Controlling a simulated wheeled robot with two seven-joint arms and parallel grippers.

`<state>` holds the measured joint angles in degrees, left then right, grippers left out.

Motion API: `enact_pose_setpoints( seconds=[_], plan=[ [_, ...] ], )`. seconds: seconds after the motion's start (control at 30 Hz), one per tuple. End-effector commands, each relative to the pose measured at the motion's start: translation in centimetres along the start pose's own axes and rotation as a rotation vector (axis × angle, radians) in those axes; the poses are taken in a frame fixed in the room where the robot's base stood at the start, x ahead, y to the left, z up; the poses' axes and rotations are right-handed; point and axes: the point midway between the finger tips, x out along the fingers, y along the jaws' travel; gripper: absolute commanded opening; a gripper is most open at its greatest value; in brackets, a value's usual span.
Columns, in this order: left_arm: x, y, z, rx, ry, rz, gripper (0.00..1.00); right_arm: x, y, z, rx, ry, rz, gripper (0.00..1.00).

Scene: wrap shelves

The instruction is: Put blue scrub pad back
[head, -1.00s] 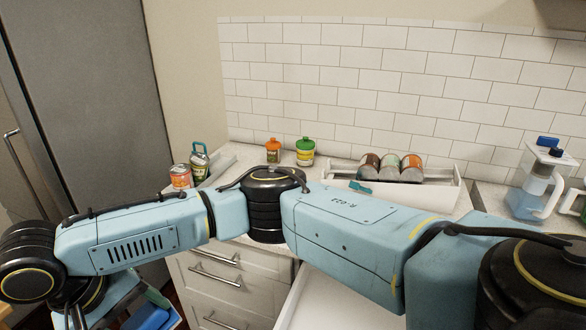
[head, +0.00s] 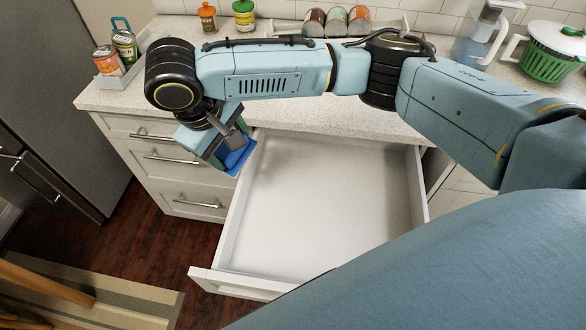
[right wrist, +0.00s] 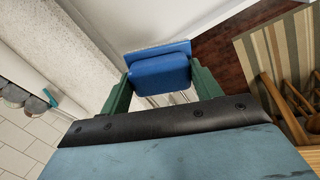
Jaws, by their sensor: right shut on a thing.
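The blue scrub pad (head: 237,160) is held in my right gripper (head: 228,148), whose arm comes in from the right of the head view. In the right wrist view the blue pad (right wrist: 160,72) sits between the two green fingers of the right gripper (right wrist: 165,80). In the head view it appears over the back left corner of the open white drawer (head: 315,200). How high it is above the drawer wall I cannot tell. The drawer's visible inside is bare. My left gripper is not in view.
On the counter (head: 285,115) stand two cans (head: 107,60) in a grey tray at left, an orange-lidded jar (head: 207,17), a green-lidded jar (head: 244,14), and several cans (head: 337,20) in a rack. A green-and-white colander (head: 553,50) is at right. A stool (head: 45,282) stands lower left.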

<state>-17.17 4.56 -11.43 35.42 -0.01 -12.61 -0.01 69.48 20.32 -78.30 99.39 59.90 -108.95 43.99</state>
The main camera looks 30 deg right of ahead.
Motion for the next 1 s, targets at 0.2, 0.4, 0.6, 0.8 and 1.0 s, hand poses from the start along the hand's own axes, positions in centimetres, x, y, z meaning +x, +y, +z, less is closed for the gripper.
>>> enact_pose_setpoints(
  seconds=[0.2, 0.4, 0.6, 0.8, 1.0],
  plan=[
    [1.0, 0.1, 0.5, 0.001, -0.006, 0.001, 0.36, 3.1, 2.0, 0.2, -0.387, 0.102, -0.06, 0.45],
    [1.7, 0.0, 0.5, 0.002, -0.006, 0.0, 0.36, 5.5, 3.7, 0.4, -0.733, 0.172, -0.106, 0.45],
    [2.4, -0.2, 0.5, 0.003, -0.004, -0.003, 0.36, 7.8, 5.6, 0.8, -1.07, 0.224, -0.144, 0.45],
    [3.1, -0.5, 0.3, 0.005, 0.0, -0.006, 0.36, 10.2, 7.8, 1.4, -1.41, 0.258, -0.172, 0.45],
    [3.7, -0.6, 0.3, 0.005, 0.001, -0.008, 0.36, 12.3, 9.9, 2.3, -1.723, 0.274, -0.185, 0.45]
  ],
)
